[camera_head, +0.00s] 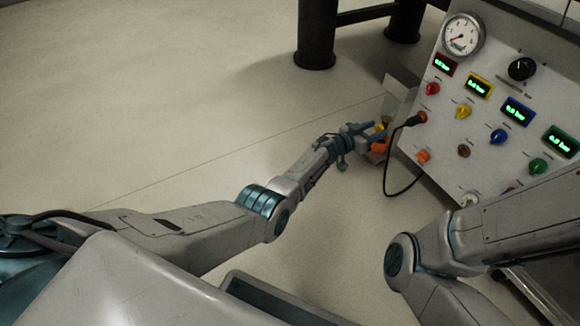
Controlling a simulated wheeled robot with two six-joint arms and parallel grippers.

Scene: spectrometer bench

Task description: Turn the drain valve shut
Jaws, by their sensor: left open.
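My left gripper (372,133) is open at the lower left edge of the grey instrument panel (458,137). Its blue fingers are next to a small orange part (379,146) and a yellow part (381,128). One of these may be the drain valve, but they are small and partly hidden by the fingers. I cannot tell whether the fingers touch them or how the valve is turned. My right arm comes in at the lower right, in front of the panel's lower part; its gripper is out of view.
The panel carries a round gauge (463,36), a black knob (522,68), several coloured knobs and green-lit displays. Dark table legs (316,35) stand behind. The floor at left is clear.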

